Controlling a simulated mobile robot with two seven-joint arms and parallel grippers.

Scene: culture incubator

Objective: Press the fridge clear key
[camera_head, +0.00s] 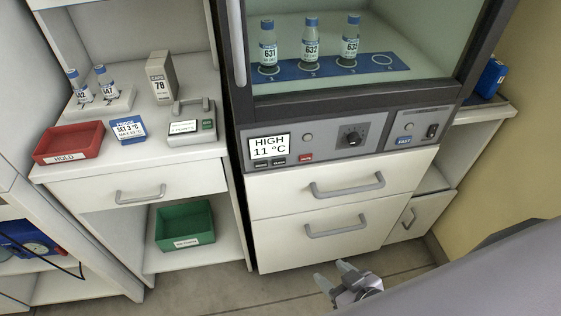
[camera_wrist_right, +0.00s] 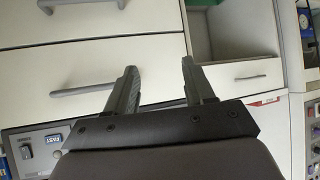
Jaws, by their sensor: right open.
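The fridge's control panel (camera_head: 330,143) runs below its glass window. Its display (camera_head: 269,146) reads HIGH 11 °C. Two small dark keys (camera_head: 270,164) sit under the display, and a small red key (camera_head: 306,157) sits to their right; I cannot read their labels surely. My right gripper (camera_head: 330,271) is open and empty, low in front of the drawers and apart from the panel. In the right wrist view, its two fingers (camera_wrist_right: 160,66) stand apart with nothing between them. My left gripper is not in view.
Three bottles (camera_head: 311,42) stand on a blue numbered mat inside the fridge. Drawer handles (camera_head: 347,186) stick out below the panel. At left, a counter holds a red HOLD tray (camera_head: 68,144), a blue SET 3 °C card (camera_head: 128,129) and a grey case. A green bin (camera_head: 185,227) sits lower.

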